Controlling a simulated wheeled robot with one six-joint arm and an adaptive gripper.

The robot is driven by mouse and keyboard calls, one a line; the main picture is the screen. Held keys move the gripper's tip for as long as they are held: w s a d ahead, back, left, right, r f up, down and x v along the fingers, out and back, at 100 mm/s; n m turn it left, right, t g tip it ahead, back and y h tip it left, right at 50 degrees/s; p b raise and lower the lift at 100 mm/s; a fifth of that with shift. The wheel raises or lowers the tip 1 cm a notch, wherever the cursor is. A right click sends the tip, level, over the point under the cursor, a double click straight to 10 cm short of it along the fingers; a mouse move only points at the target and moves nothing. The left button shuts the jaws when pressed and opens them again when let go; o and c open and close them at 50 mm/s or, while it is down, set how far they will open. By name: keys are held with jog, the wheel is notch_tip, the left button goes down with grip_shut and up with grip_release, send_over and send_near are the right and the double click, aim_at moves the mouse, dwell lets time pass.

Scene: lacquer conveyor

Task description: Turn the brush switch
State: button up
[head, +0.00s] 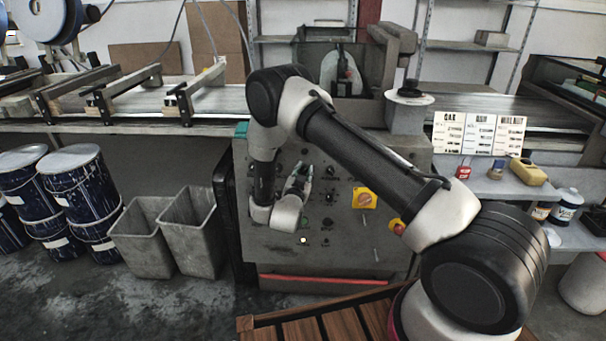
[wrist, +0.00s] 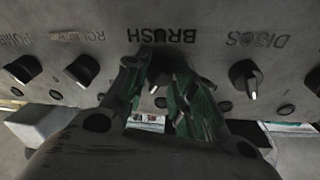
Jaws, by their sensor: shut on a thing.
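The grey control panel (head: 335,232) of the machine stands in front of me, and my arm reaches across it. In the wrist view the panel is upside down. The brush switch (wrist: 159,73) is a dark knob by the BRUSH label (wrist: 162,36). My gripper (head: 302,172) is at the upper part of the panel, its fingers closed around the knob. The fingers, with greenish inner pads, hide much of it, so its exact angle is hard to tell. In the head view the switch cannot be made out behind the gripper.
In the wrist view, the roller knob (wrist: 82,70) and the discs knob (wrist: 245,78) flank the gripper closely. Grey bins (head: 190,232) and blue drums (head: 75,185) stand left.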

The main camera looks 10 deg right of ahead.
dwell(0.3)
jog(key=o, duration=1)
jog(key=shift+o, duration=0.2)
jog(key=v, duration=1.2)
